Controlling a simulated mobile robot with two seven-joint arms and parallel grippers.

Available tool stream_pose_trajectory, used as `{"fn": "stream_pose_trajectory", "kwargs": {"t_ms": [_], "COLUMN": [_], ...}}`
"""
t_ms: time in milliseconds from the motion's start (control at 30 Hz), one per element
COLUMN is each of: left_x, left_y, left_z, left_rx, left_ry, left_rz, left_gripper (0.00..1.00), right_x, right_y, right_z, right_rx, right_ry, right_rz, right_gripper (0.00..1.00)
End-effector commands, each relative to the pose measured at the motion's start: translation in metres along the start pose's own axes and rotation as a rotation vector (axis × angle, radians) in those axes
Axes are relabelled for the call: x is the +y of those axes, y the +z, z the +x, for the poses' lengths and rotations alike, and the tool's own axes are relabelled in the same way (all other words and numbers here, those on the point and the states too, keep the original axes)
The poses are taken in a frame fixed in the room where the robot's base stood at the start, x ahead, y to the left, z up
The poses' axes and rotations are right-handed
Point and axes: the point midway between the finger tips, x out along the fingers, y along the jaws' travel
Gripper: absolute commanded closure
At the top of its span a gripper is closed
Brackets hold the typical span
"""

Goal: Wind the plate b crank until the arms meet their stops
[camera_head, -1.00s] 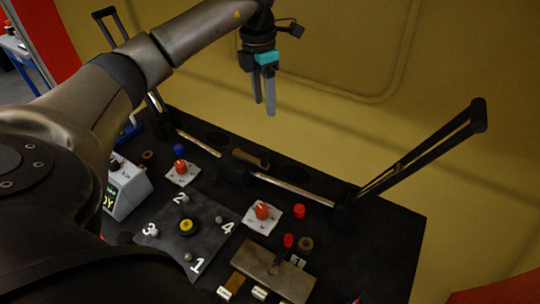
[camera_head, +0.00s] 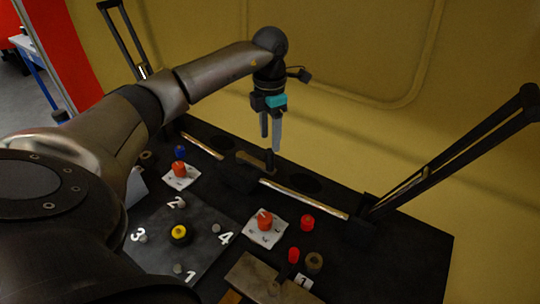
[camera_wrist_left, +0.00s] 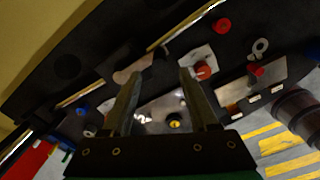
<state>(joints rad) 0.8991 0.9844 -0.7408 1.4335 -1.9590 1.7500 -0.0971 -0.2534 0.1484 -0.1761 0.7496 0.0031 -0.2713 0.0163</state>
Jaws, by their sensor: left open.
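The crank (camera_head: 250,158) has a brownish flat arm on a black housing (camera_head: 238,177) between two shiny rods, with an upright dark handle (camera_head: 270,160) at its end. The crank also shows in the left wrist view (camera_wrist_left: 133,68). My left gripper (camera_head: 270,143) is open and empty, pointing down just above the handle. In the left wrist view its fingers (camera_wrist_left: 161,74) are spread, with the crank beyond their tips. Black slotted arms stand tilted outward at the left (camera_head: 124,38) and right (camera_head: 455,150) ends. My right gripper is not in view. I cannot read a "b" label.
A dark numbered plate (camera_head: 205,248) with a yellow-centred knob (camera_head: 179,233) lies in front. White plates with red knobs (camera_head: 264,221), a red button (camera_head: 307,223) and a brownish plate with a red-knobbed lever (camera_head: 293,256) are nearby. A yellow wall (camera_head: 350,130) rises behind.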

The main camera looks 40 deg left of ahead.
Motion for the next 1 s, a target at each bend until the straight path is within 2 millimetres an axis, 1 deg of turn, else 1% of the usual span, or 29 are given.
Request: {"fn": "stream_pose_trajectory", "kwargs": {"t_ms": [33, 300, 500, 700, 1000], "left_x": [0.000, -0.001, 0.000, 0.000, 0.000], "left_y": [-0.001, 0.000, 0.000, 0.000, 0.000], "left_z": [0.010, 0.048, 0.067, 0.075, 0.075], "left_rx": [0.003, 0.002, 0.001, 0.000, 0.000], "left_ry": [-0.002, -0.002, -0.001, 0.000, 0.000], "left_rz": [0.000, 0.000, -0.001, 0.000, 0.000], "left_gripper": [0.40, 0.40, 0.40, 0.40, 0.40], "right_x": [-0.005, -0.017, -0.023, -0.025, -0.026], "right_y": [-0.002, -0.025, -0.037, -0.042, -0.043], "right_z": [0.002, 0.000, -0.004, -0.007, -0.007], "right_rx": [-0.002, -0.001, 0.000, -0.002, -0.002], "right_ry": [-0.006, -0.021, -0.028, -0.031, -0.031], "right_rz": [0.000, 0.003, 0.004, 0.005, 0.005], "right_gripper": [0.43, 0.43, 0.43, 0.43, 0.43]}}
